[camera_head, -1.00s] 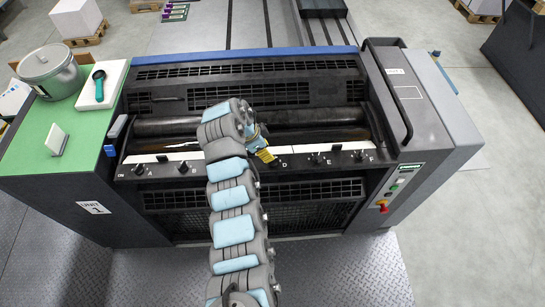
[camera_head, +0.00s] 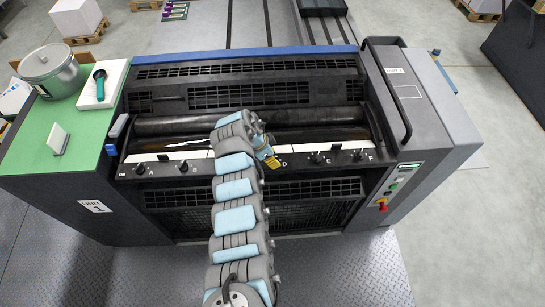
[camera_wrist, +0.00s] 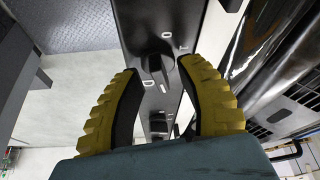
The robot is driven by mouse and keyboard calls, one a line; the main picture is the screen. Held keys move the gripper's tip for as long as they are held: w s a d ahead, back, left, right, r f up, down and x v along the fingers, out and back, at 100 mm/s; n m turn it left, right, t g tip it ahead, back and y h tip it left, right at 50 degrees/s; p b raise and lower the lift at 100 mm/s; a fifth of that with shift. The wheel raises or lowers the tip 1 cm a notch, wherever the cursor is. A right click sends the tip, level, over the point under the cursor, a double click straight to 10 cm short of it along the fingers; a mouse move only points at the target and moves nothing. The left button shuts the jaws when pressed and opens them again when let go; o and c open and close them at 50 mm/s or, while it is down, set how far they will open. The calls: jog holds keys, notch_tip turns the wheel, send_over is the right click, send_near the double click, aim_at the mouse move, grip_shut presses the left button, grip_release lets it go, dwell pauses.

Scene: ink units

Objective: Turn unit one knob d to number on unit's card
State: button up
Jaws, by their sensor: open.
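Unit one (camera_head: 95,206), marked by its UNIT 1 label, has a front strip with a row of black knobs. My gripper (camera_head: 268,160) is over this strip, beside the letter D, and hides the knob there in the head view. In the wrist view my gripper (camera_wrist: 160,100) is open, with yellow ridged fingers apart. A black knob (camera_wrist: 154,62) shows between and beyond the fingertips, with a D beside it; nothing is held. Its exact setting is hard to read. A small white card (camera_head: 57,140) stands on the green top; its number is not readable.
Knobs E (camera_head: 316,158) and F (camera_head: 358,155) lie right of my gripper. A control panel with a red knob (camera_head: 382,204) is at the right.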

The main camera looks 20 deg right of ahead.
grip_shut()
